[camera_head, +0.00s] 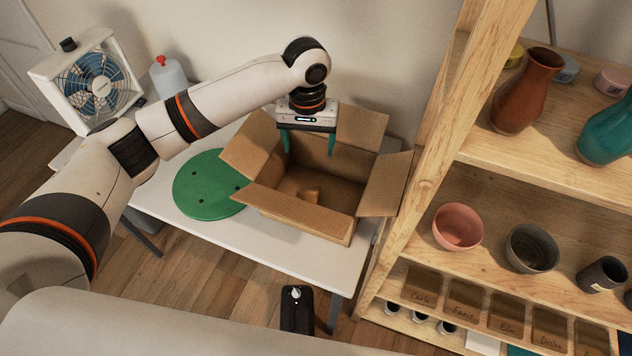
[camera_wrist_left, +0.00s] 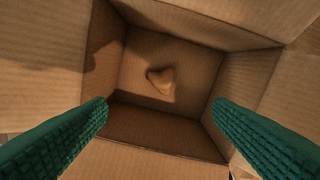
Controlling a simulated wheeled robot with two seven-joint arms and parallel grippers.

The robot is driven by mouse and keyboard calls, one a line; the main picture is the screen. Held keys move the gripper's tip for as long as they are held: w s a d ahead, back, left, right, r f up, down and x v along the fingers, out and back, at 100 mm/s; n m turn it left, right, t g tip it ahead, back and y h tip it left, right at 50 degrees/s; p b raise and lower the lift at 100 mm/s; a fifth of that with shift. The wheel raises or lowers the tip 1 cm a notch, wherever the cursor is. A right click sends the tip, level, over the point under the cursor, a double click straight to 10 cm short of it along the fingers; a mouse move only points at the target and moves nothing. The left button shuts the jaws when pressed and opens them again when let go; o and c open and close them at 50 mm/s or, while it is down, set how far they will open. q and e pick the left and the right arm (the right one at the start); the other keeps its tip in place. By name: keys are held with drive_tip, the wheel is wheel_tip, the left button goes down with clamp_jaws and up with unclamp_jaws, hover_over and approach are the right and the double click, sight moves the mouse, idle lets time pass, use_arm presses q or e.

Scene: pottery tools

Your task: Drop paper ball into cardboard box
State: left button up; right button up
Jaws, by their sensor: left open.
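The open cardboard box (camera_head: 300,215) stands on the white table with its flaps spread outward. My left gripper (camera_head: 309,150) is above the box opening, pointing down, with its green fingers apart and nothing between them. A small brown crumpled paper ball (camera_head: 311,193) lies inside on the box floor. It also shows in the left wrist view (camera_wrist_left: 161,80), resting on the bottom of the box (camera_wrist_left: 195,65), apart from both fingers. My right gripper is not seen; a black device stands low in the head view.
A green round disc (camera_head: 208,186) lies on the white table (camera_head: 270,232) left of the box. A fan (camera_head: 95,85) and a bottle (camera_head: 168,78) stand at the back left. A wooden shelf (camera_head: 425,130) with pots rises close on the right.

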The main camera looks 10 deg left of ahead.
use_arm(q)
wheel_tip(320, 180, up, 6)
idle(0.7)
